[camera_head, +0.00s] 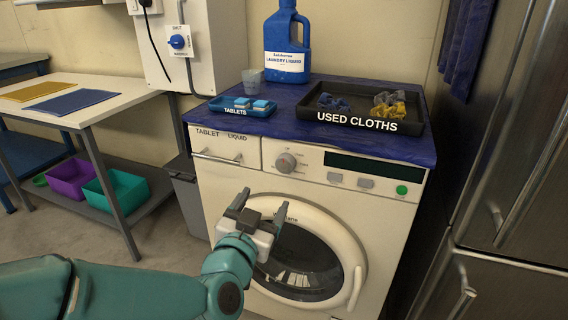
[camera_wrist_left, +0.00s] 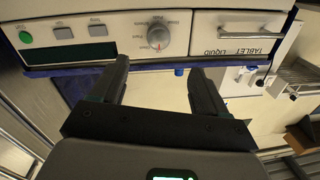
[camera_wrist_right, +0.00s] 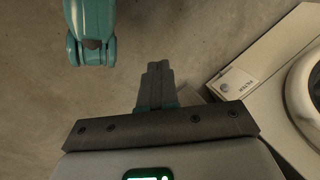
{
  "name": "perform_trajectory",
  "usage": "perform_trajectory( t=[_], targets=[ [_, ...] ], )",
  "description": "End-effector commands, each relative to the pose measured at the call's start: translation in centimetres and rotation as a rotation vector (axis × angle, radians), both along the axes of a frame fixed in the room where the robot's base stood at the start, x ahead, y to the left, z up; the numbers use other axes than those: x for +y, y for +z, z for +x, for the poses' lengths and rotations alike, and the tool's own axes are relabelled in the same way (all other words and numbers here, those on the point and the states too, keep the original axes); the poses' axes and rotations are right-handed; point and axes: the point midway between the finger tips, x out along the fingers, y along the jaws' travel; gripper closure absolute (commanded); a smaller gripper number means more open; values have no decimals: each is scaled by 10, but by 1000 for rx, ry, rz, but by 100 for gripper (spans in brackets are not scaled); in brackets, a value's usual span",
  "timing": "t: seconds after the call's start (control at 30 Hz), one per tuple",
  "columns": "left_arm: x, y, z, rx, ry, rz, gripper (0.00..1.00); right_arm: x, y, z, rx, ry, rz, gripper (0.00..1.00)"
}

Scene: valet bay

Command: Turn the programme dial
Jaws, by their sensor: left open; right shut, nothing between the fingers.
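The programme dial (camera_head: 286,162) is a round grey knob on the washing machine's (camera_head: 222,185) white front panel, between the detergent drawer (camera_head: 226,149) and the dark display. My left gripper (camera_head: 262,206) is open and empty in front of the machine, below the dial in the head view. In the left wrist view, which is upside down, the dial (camera_wrist_left: 158,37) lies beyond and between the two fingers, and nothing touches it. My right gripper (camera_wrist_right: 157,70) is shut and empty over the bare floor, left of the machine in its wrist view. It is not in the head view.
The round door (camera_head: 303,262) is below the panel. A green button (camera_head: 402,190) sits at its right. On the blue-covered top are a tablets tray (camera_head: 243,112), a used cloths tray (camera_head: 420,128) and laundry liquid (camera_head: 287,45). Steel cabinets (camera_head: 505,150) stand close on the right.

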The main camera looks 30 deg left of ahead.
Motion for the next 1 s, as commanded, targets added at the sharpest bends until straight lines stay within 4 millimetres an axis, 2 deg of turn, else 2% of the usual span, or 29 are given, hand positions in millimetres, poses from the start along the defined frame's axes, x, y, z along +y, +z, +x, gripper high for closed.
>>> perform_trajectory(
  t=[0.03,0.23,0.27,0.3,0.6,0.8,1.0],
  targets=[
    [2,10,5,10,3,2,25,2,21,-2,3,10,2,100],
    [5,8,22,6,-6,-4,25,10,55,-11,22,38,8,100],
    [6,4,27,4,-6,-6,25,11,54,-12,24,43,8,100],
    [10,-2,38,-2,-5,-5,25,10,44,-11,21,41,8,100],
    [27,-2,103,-2,-6,-5,25,8,37,-9,19,33,7,100],
    [34,-1,124,-2,-6,-5,25,8,35,-9,18,30,7,100],
    [35,0,129,-1,-7,-5,25,8,35,-9,18,30,7,100]
  ],
)
